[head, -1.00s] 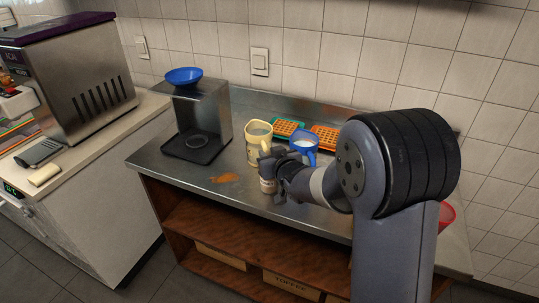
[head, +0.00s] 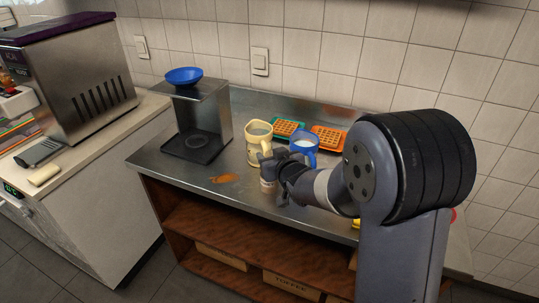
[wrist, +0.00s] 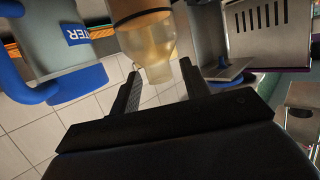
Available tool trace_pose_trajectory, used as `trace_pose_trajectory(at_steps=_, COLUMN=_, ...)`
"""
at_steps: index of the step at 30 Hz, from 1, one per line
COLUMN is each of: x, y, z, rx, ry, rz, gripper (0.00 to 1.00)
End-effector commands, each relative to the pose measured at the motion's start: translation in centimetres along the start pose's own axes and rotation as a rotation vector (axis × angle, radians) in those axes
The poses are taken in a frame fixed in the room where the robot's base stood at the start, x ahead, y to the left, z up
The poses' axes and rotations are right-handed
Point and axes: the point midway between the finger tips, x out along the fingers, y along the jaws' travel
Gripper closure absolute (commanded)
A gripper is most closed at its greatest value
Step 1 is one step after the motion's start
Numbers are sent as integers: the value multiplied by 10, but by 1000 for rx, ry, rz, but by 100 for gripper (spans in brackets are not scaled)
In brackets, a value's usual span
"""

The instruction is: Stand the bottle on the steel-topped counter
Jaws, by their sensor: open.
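The bottle (head: 268,186) stands on the steel-topped counter (head: 200,178), near its front edge; my gripper hides part of it in the head view. In the wrist view the bottle (wrist: 156,50) is translucent amber with a brown band, and its narrow end points towards my gripper. My gripper (head: 274,172) is open at the bottle. In the wrist view its fingers (wrist: 160,88) lie on either side of the bottle's narrow end, with gaps visible, so they do not grip it.
A cream jug (head: 258,142) and a blue jug (head: 305,147) stand close behind my gripper. Green (head: 288,128) and orange (head: 328,138) waffle-like trays lie at the back. A steel stand (head: 205,115) with a blue bowl (head: 183,76) is at left. An orange-brown smear (head: 225,178) marks the counter.

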Motion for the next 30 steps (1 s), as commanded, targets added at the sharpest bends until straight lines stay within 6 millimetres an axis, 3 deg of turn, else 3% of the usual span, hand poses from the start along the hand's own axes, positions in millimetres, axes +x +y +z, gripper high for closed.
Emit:
trace_pose_trajectory(at_steps=15, x=-87, y=0, z=0, rx=0, ry=2, rz=1, gripper=56)
trace_pose_trajectory(at_steps=21, x=-103, y=0, z=0, rx=0, ry=2, rz=1, gripper=56)
trace_pose_trajectory(at_steps=30, x=-106, y=0, z=0, rx=0, ry=0, rz=0, gripper=56)
